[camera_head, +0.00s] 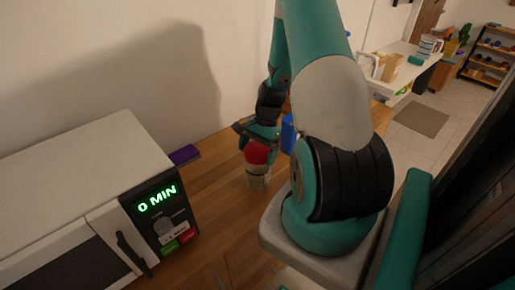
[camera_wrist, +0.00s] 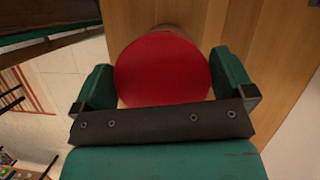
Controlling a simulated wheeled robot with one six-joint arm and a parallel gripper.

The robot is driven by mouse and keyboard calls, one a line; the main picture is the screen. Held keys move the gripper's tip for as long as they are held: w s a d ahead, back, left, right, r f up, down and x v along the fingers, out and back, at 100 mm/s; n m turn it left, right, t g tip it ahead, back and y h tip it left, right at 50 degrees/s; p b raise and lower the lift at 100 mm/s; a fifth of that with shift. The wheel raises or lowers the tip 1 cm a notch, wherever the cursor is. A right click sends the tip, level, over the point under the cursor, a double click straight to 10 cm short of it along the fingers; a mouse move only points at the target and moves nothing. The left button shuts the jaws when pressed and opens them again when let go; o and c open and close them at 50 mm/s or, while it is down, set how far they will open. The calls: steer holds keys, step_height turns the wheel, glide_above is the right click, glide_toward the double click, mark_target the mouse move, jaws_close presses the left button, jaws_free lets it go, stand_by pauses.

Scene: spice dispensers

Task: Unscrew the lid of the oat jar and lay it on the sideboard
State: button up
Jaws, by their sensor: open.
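The oat jar (camera_head: 258,181) stands upright on the wooden sideboard (camera_head: 213,184), with pale contents showing through its side. Its red lid (camera_head: 256,153) sits on top of the jar. My gripper (camera_head: 257,141) is just above the jar, pointing down. In the wrist view the red lid (camera_wrist: 162,69) lies between my two open fingers (camera_wrist: 165,85), with a small gap showing at the right one. Contact at the left finger is hard to tell. The jar body is mostly hidden under the lid in the wrist view.
A white microwave (camera_head: 90,190) reading "0 MIN" stands to the left on the sideboard. A purple item (camera_head: 184,154) lies behind it near the wall. A blue object (camera_head: 288,133) is partly hidden behind my arm. Bare wood shows between microwave and jar.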

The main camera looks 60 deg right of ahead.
steer(key=m+t, duration=0.1)
steer(key=m, duration=0.3)
steer(key=shift+w+m+t+h+p, duration=0.1)
steer(key=shift+m+t+h+p, duration=0.2)
steer(key=shift+t, duration=0.1)
steer(key=m+t, duration=0.1)
steer(key=m, duration=0.3)
steer(key=shift+r+h+p, duration=0.1)
steer(key=shift+h+p, duration=0.3)
steer(key=m+h, duration=0.1)
steer(key=m, duration=0.2)
steer(key=shift+w+t, duration=0.1)
steer(key=shift+t, duration=0.3)
steer(key=m+h, duration=0.1)
steer(key=m, duration=0.1)
steer(key=m+h+p, duration=0.1)
steer(key=m, duration=0.2)
steer(key=shift+d+t, duration=0.1)
steer(key=shift+t, duration=0.2)
steer(key=m+h+p, duration=0.1)
steer(key=m, duration=0.3)
steer(key=shift+w+d, duration=0.1)
steer(key=shift+d+m+h+p, duration=0.15)
steer(key=shift+m+h+p, duration=0.15)
steer(key=shift+m+h, duration=0.35)
